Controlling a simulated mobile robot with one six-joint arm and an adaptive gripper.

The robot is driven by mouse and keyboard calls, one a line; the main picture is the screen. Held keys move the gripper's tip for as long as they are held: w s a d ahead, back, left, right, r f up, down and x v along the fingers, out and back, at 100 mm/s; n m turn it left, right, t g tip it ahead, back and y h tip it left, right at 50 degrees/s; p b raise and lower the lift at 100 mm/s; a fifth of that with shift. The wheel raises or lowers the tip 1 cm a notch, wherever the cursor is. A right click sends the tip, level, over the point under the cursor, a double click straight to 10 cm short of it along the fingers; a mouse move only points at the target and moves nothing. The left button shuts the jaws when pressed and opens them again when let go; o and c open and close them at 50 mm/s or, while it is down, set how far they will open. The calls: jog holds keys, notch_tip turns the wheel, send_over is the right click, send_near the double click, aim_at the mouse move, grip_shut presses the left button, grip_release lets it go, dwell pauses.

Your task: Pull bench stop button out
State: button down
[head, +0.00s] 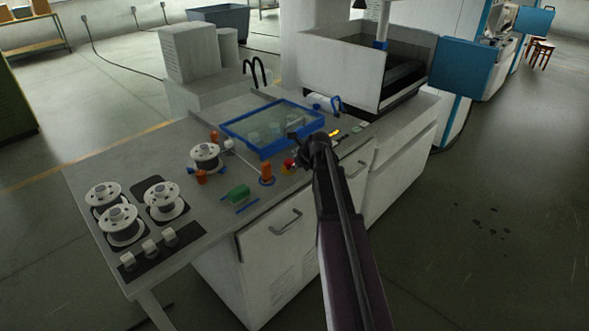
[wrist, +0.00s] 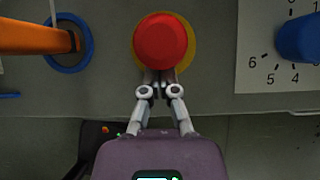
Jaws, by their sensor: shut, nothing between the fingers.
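The bench stop button is a red round head on a yellow ring (wrist: 188,62); its red top (wrist: 162,40) fills the upper middle of the wrist view. In the head view the red button (head: 288,164) sits near the bench's front edge, just left of my gripper. My gripper (wrist: 160,80) is shut and empty, its fingertips at the near side of the button. The fingertips go partly out of sight under the red head, and I cannot tell whether they touch it. In the head view my arm hides the fingertips.
An orange handle on a blue ring (wrist: 75,68) stands left of the button. A blue knob (wrist: 300,38) on a numbered dial plate (wrist: 255,75) is at right. A blue-framed tray (head: 265,153) lies behind. White spools (head: 120,225) stand at the bench's left. Open floor lies in front.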

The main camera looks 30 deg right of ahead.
aim_at(292, 163)
jog(key=shift+w+r+p, duration=0.15)
jog(key=shift+r+p, duration=0.7)
jog(key=shift+r, duration=0.1)
jog(key=shift+w+r, duration=0.1)
jog(key=shift+w, duration=0.1)
jog(key=shift+r, duration=0.1)
jog(key=shift+r+p, duration=0.1)
jog(key=shift+p, duration=0.2)
jog(key=shift+s+d+r+p, duration=0.1)
jog(key=shift+d+r+p, duration=0.05)
jog(key=shift+r+p, duration=0.25)
jog(key=shift+s+r+p, duration=0.6)
jog(key=shift+s+r, duration=0.05)
jog(key=shift+r, duration=0.1)
jog(key=shift+s+d+r+p, duration=0.3)
jog(key=shift+s+r+p, duration=0.15)
jog(key=shift+p, duration=0.2)
jog(key=shift+s+f+p+v, duration=0.1)
jog(key=shift+s+p+v, duration=0.05)
jog(key=shift+p+v, duration=0.7)
jog(key=shift+s+f+p+v, duration=0.1)
jog(key=shift+p+v, duration=0.5)
jog(key=shift+v, duration=0.45)
jog(key=shift+s+f+p+v, duration=0.1)
jog(key=shift+s+p+v, duration=0.05)
jog(key=shift+p+v, duration=0.7)
jog(key=shift+r, duration=0.1)
